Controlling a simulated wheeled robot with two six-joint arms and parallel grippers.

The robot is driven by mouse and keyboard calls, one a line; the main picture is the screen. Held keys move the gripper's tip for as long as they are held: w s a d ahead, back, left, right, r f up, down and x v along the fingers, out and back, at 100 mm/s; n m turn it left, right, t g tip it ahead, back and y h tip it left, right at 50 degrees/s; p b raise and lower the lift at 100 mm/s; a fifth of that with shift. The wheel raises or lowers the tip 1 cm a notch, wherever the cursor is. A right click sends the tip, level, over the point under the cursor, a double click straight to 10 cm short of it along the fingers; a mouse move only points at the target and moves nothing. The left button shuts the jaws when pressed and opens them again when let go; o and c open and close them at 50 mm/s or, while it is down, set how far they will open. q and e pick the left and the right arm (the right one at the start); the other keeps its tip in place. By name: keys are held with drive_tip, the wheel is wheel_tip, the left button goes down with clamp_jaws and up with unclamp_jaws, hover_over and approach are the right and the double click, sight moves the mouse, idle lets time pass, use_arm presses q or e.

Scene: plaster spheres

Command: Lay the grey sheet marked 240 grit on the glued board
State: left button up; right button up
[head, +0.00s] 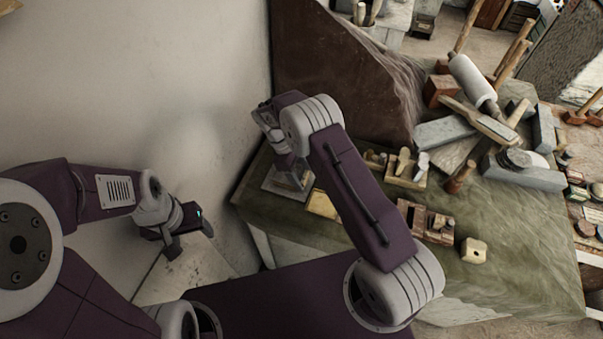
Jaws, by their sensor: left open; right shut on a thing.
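My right gripper (291,170) points down over the left end of the green-covered bench. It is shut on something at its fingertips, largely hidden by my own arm. A flat grey piece (270,184) shows right under it and could be the grey sheet; no grit marking is readable. A small yellowish board (322,205) lies just right of it, partly behind my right forearm; I cannot tell if it is the glued board. My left gripper (187,240) is open and empty over a pale surface at the left, well apart from these things.
The bench (520,260) is clear at its front right. Wooden trays with small tools (407,170) and a pale block (474,250) stand right of my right arm. Mallets, a roller (470,80) and stone blocks crowd the back. A dark upright slab (340,75) and the wall bound the left.

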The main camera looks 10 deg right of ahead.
drive_tip(key=shift+f, duration=0.4)
drive_tip(key=o, duration=1.4)
drive_tip(key=shift+r, duration=0.1)
drive_tip(key=shift+r+p, duration=1.5)
drive_tip(key=shift+r, duration=0.55)
drive_tip(key=shift+f, duration=0.1)
